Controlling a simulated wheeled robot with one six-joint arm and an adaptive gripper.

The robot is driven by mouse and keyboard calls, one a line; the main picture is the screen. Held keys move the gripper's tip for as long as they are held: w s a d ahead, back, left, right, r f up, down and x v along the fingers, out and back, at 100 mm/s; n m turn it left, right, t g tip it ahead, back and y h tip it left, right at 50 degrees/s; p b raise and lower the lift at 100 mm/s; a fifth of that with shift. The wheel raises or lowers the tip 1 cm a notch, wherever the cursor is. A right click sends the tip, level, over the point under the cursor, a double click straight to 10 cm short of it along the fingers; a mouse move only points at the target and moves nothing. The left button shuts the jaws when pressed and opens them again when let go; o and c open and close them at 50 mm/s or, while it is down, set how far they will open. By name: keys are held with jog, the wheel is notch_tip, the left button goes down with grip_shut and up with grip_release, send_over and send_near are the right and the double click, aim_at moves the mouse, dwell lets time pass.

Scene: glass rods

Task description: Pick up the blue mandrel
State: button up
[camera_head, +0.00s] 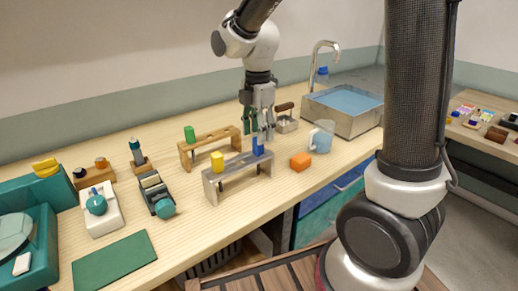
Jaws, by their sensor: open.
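The blue mandrel (258,147) stands upright at the right end of a grey rack (226,178) on the wooden bench. A yellow mandrel (217,161) stands at the left end of the same rack. The lower part of the blue mandrel is hidden by the rack.
A wooden rack (206,147) with a green mandrel (190,134) stands behind. Bench tools and a green mat (114,262) are at the left.

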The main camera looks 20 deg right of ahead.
jog(key=f, duration=0.4)
jog(key=shift+s, duration=0.25)
jog(key=shift+a, duration=0.1)
grip_shut()
jog(key=shift+r, duration=0.1)
notch_tip(320, 180, up, 10)
jog(key=shift+f, duration=0.1)
